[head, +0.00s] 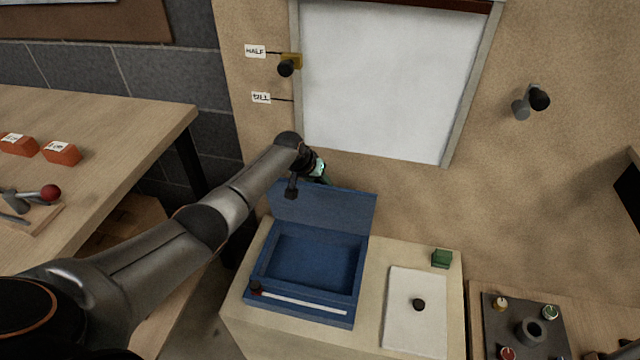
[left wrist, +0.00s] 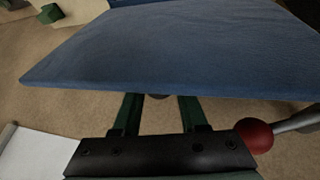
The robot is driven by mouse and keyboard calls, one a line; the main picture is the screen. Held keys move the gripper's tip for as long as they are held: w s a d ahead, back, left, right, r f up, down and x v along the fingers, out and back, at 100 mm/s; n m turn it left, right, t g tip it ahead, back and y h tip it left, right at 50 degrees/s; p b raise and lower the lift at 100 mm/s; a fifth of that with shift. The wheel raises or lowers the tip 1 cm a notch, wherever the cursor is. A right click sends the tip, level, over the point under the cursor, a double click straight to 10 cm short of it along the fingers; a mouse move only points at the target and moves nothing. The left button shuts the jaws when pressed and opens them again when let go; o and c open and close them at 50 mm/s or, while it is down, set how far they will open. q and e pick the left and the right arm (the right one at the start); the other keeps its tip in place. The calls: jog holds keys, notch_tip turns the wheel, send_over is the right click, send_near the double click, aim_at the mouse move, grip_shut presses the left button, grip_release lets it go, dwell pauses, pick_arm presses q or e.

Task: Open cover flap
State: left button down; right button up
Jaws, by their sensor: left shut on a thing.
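A blue open box (head: 310,265) stands on a pale counter. Its blue cover flap (head: 325,210) stands raised along the box's back edge, so the recess inside shows. My left gripper (head: 318,172) is at the flap's upper left edge, shut on the flap. The contact is small and partly hidden by the wrist in the head view. In the left wrist view, the flap (left wrist: 175,50) lies across the fingers and hides their tips. A small grey shape shows between the fingers. My right gripper is in neither view.
A white board (head: 400,325) with a dark knob and a small green block (head: 441,258) are right of the box. A white wall panel (head: 385,80) and a black-knobbed fitting (head: 288,66) are above. A wooden table (head: 90,130) is at left.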

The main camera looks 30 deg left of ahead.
pick_arm(q)
jog(key=shift+w, duration=0.1)
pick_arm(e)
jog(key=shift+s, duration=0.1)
pick_arm(q)
jog(key=shift+c, duration=2.3)
grip_release()
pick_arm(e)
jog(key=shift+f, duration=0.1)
pick_arm(q)
jog(key=shift+s+a+r+p, duration=0.1)
jog(key=shift+s+r+p, duration=0.15)
jog(key=shift+r+p, duration=0.2)
jog(key=p+v, duration=0.3)
jog(key=v, duration=0.8)
jog(key=shift+s+r+p, duration=0.15)
jog(key=shift+r+p, duration=0.05)
jog(key=shift+p, duration=0.1)
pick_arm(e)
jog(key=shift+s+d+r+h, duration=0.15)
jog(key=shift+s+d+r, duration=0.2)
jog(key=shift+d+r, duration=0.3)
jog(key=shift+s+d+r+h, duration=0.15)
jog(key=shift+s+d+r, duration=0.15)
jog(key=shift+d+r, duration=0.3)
